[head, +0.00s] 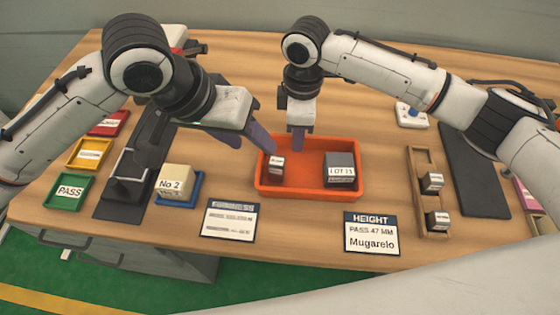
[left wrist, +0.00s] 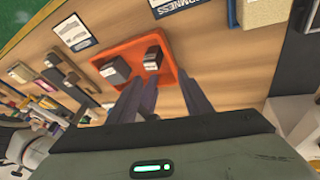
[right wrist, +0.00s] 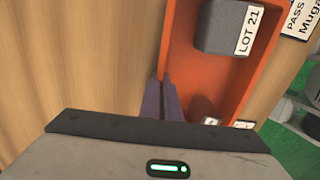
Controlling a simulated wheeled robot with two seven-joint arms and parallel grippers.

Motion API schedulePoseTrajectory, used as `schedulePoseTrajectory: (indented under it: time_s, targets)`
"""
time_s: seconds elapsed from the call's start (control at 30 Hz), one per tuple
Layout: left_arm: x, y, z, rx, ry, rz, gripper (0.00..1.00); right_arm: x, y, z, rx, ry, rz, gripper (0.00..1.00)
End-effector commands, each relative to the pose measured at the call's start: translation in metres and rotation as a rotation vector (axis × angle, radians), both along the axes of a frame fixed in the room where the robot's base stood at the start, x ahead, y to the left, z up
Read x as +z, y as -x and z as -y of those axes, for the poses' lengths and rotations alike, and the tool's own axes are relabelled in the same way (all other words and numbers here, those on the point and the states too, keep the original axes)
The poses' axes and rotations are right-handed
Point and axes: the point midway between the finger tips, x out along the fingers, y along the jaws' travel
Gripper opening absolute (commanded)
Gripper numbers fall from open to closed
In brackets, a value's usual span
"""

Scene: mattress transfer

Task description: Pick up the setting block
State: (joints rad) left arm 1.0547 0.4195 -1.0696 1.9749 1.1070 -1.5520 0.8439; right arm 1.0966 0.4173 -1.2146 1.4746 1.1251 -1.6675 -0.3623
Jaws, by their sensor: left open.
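No label I can read says setting block. An orange tray (head: 310,190) holds a small dark block with a white label (head: 277,165) at its left and a larger grey block marked LOT 21 (head: 340,168) at its right. Two small dark labelled blocks, an upper one (head: 432,182) and a lower one (head: 437,221), sit in a wooden holder (head: 415,170). My left gripper (head: 264,130) is open and empty above the orange tray's left end. My right gripper (head: 297,140) is shut and empty over the tray's back edge; its fingers (right wrist: 160,95) are together beside the tray wall.
A beige No 2 block (head: 174,180) stands on a blue tray (head: 185,202). A dark gauge stand (head: 128,180) is left of it. Green (head: 68,190), yellow (head: 88,154) and red trays line the left. Firmness (head: 229,219) and height (head: 371,233) cards lie in front. A dark mat is at right.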

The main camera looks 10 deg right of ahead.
Motion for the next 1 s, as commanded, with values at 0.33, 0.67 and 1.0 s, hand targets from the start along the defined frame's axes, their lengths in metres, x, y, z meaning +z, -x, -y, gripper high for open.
schedulePoseTrajectory:
  time_s: [0.33, 0.67, 1.0]
  targets:
    - [0.005, -0.019, 0.003, 0.828, 0.08, -0.478, 0.45, 0.001, 0.0, 0.0, 0.001, -0.001, 0.0, 0.0]
    - [0.006, -0.019, 0.004, 1.421, 0.043, -0.821, 0.45, 0.001, 0.0, 0.0, 0.001, -0.002, 0.001, 0.0]
    - [-0.021, -0.012, 0.015, 1.551, 0.019, -0.89, 0.45, 0.001, 0.0, -0.001, 0.001, -0.002, 0.001, 0.0]
